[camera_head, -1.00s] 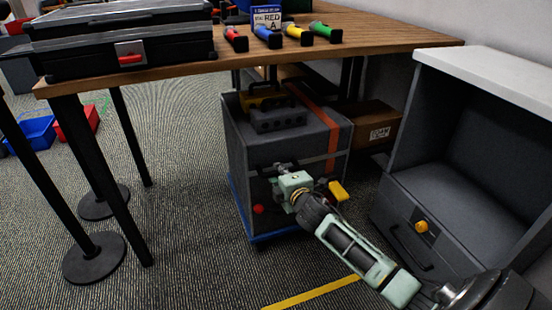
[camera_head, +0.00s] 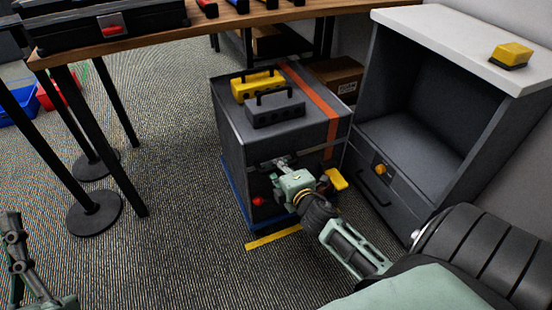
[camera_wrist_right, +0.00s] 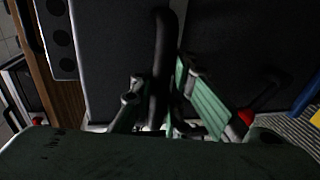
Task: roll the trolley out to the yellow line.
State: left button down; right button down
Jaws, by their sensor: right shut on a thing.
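The trolley (camera_head: 236,155) is a dark grey box on a blue base with an orange stripe. It stands upright, clear of the tabletop in the head view. My right gripper (camera_head: 285,172) is shut on the trolley's dark handle, which runs between the fingers in the right wrist view (camera_wrist_right: 162,60). The yellow line (camera_head: 272,238) lies on the floor close by the trolley's lower front edge; whether they overlap I cannot tell. Part of my left gripper (camera_head: 22,260) shows at the lower left, apart from the trolley; its jaw state is unclear.
A yellow case (camera_head: 258,85) and a grey case (camera_head: 275,112) ride on the trolley. A grey cabinet (camera_head: 440,50) stands close on the right. The table (camera_head: 240,20) is behind. Black posts with a round base (camera_head: 94,214) stand left. Floor between them and the trolley is clear.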

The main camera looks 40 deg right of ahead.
pick_arm(q)
jog(key=shift+w+f+g, duration=0.2)
jog(key=shift+f+g, duration=0.1)
jog(key=shift+f, duration=0.15)
pick_arm(e)
jog(key=shift+s+a, duration=0.1)
jog(key=shift+s, duration=0.25)
jog(key=c, duration=1.7)
grip_release()
jog(key=v, duration=1.2)
